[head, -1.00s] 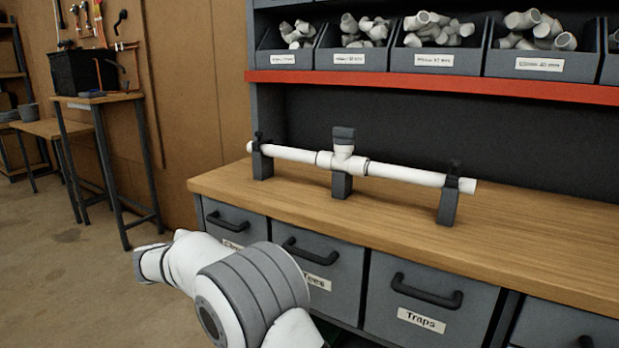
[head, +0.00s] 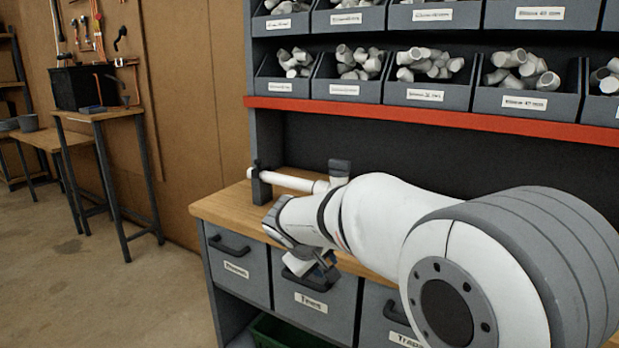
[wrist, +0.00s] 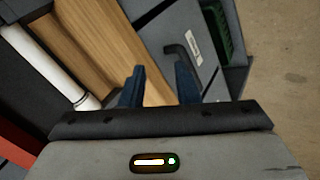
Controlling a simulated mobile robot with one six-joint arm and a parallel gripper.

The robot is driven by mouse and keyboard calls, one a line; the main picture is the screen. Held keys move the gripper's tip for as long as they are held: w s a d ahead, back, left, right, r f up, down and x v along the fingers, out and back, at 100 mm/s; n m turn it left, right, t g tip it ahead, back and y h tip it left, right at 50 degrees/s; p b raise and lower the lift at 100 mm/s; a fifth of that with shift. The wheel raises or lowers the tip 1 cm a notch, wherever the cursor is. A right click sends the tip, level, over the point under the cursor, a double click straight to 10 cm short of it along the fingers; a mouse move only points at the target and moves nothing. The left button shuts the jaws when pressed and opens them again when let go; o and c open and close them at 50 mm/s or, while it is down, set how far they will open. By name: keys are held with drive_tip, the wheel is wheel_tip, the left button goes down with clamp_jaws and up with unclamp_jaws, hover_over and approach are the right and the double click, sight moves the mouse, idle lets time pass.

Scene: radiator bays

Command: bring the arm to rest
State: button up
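My arm spans the right half of the head view, in front of the bench. My gripper (head: 318,270) hangs at its end by the bench's front edge, near the drawer labelled Tees (head: 325,292). In the wrist view my gripper (wrist: 160,82) shows two dark blue fingers standing apart, with nothing between them. A white pipe (head: 290,181) rests on a dark stand (head: 261,186) on the bench; its right part is hidden behind my arm. The pipe also shows at the left of the wrist view (wrist: 50,58), apart from the fingers.
The wooden bench top (head: 222,207) has grey drawers below it. A red shelf edge (head: 420,115) and bins of white fittings (head: 425,78) are above. A green crate (head: 285,334) is under the drawers. Open floor (head: 110,290) lies to the left.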

drive_tip(key=s+d+r+m+g+y+p, duration=0.1)
drive_tip(key=s+d+r+m+p, duration=0.1)
drive_tip(key=s, duration=0.6)
drive_tip(key=s+d+r+m+g+y+p, duration=0.1)
drive_tip(key=s+d+p, duration=0.3)
drive_tip(key=s, duration=0.5)
drive_tip(key=s+d+r+m+g+y+p, duration=0.1)
drive_tip(key=s+d+r+m+y+p, duration=0.1)
drive_tip(key=s+d, duration=0.4)
drive_tip(key=s+r+m+p, duration=0.1)
drive_tip(key=s+m, duration=0.1)
drive_tip(key=s, duration=0.1)
drive_tip(key=shift+s+r+g, duration=0.15)
drive_tip(key=shift+s+g, duration=0.1)
drive_tip(key=shift+g, duration=0.05)
